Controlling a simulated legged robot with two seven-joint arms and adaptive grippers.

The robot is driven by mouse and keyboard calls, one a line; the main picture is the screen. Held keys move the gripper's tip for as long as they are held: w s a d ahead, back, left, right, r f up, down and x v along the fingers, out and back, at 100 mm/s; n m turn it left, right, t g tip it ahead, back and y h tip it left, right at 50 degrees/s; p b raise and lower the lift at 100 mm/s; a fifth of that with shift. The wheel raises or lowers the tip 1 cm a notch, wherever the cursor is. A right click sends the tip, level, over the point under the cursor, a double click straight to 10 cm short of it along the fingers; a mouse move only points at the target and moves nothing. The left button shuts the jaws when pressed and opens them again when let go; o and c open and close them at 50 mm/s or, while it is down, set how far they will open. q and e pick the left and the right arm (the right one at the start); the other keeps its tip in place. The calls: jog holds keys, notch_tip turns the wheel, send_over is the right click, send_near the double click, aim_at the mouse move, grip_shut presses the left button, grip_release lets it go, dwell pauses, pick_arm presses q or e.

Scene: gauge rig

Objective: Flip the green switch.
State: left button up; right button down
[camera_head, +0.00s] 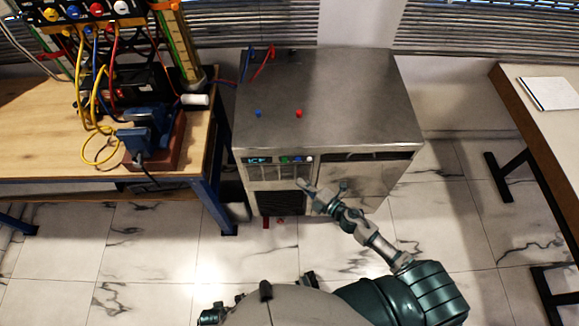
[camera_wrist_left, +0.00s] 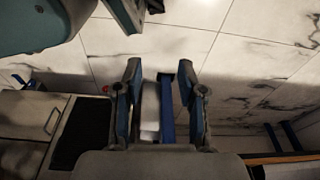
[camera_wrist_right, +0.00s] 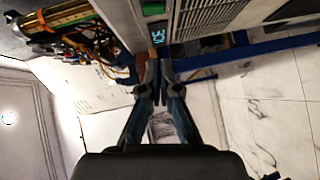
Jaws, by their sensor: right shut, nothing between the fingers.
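A grey metal cabinet (camera_head: 330,95) stands in the middle of the head view. Its front panel has a lit display (camera_head: 256,160) and, right of it, a small green part (camera_head: 284,160), likely the green switch; its lever position is too small to tell. My right gripper (camera_head: 303,186) is just below this row, shut and empty; contact cannot be told. In the right wrist view its fingertips (camera_wrist_right: 158,82) are together, below the lit display (camera_wrist_right: 158,35) and a green patch (camera_wrist_right: 153,8). My left gripper (camera_wrist_left: 160,85) is open and empty above the floor.
Red (camera_head: 298,113) and blue (camera_head: 258,113) knobs sit on the cabinet top. A wooden workbench (camera_head: 30,130) with cables and a blue vise (camera_head: 147,130) stands at left. Another table (camera_head: 545,120) is at right. Tiled floor (camera_head: 440,215) is clear between cabinet and right table.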

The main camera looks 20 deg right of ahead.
aim_at(282, 162)
jog(key=w, duration=0.3)
jog(key=w+a+f, duration=0.1)
jog(key=w, duration=0.5)
jog(key=shift+w+a+f+b, duration=0.15)
jog(key=shift+a+f+b, duration=0.2)
jog(key=shift+a, duration=0.05)
pick_arm(q)
jog(key=shift+w+d+r, duration=0.1)
jog(key=shift+w+r, duration=0.25)
jog(key=shift+r, duration=0.1)
pick_arm(e)
jog(key=shift+a, duration=0.1)
